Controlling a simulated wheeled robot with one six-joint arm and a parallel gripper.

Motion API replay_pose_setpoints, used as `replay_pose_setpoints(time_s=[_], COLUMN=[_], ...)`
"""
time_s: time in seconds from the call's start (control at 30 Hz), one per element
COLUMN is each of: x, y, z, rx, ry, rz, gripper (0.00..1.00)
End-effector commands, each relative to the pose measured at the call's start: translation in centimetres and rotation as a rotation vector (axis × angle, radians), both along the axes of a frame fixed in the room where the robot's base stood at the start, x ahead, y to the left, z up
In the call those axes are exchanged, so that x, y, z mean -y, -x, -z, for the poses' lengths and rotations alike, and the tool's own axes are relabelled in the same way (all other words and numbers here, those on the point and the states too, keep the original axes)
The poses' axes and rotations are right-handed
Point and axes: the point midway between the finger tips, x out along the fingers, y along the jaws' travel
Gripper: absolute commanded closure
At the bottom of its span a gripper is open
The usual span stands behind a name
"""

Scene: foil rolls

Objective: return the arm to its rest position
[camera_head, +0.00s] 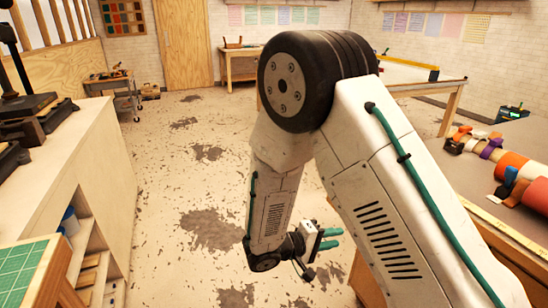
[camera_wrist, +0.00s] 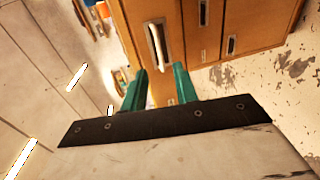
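My arm reaches up through the middle of the head view and bends down, so my gripper (camera_head: 330,238) hangs low over the floor, left of the right-hand bench. Its two teal fingers point right and stand apart. In the wrist view my gripper (camera_wrist: 160,86) shows the same two teal fingers with a gap between them. I see nothing held in the gap. Beyond them is a wooden cabinet front (camera_wrist: 205,45) with a pale upright handle (camera_wrist: 157,45); I cannot tell how far it is from the fingertips.
The right bench (camera_head: 525,140) carries several coloured rolls, with orange ones (camera_head: 537,194) near its front. A white counter (camera_head: 85,165) with open shelves stands at the left. The stained floor (camera_head: 170,215) between is clear. A wooden table (camera_head: 240,70) stands at the back.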

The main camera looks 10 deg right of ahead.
Motion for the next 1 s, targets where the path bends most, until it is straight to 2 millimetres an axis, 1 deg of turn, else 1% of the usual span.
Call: replay_pose_setpoints(time_s=[0.07, 0.13, 0.2, 0.27, 0.3, 0.4, 0.47, 0.6, 0.8, 1.0], x=[0.0, 0.2, 0.5, 0.6, 0.8, 1.3, 1.5, 1.8, 2.0, 1.6], y=[0.1, 0.9, 2.5, 4.0, 5.0, 6.9, 8.0, 10.5, 14.5, 17.9], z=[0.1, 0.5, 0.9, 0.4, -0.2, -1.8, -2.8, -5.6, -10.0, -13.9], rx=[-0.052, -0.134, -0.244, -0.33, -0.382, -0.47, -0.511, -0.583, -0.626, -0.581], ry=[0.006, 0.007, 0.004, -0.02, -0.049, -0.121, -0.173, -0.323, -0.613, -0.9], rz=[-0.006, 0.009, 0.041, 0.077, 0.108, 0.167, 0.198, 0.26, 0.308, 0.286], gripper=[0.71, 0.71, 0.71, 0.71, 0.71, 0.71, 0.71, 0.71, 0.71, 0.71])
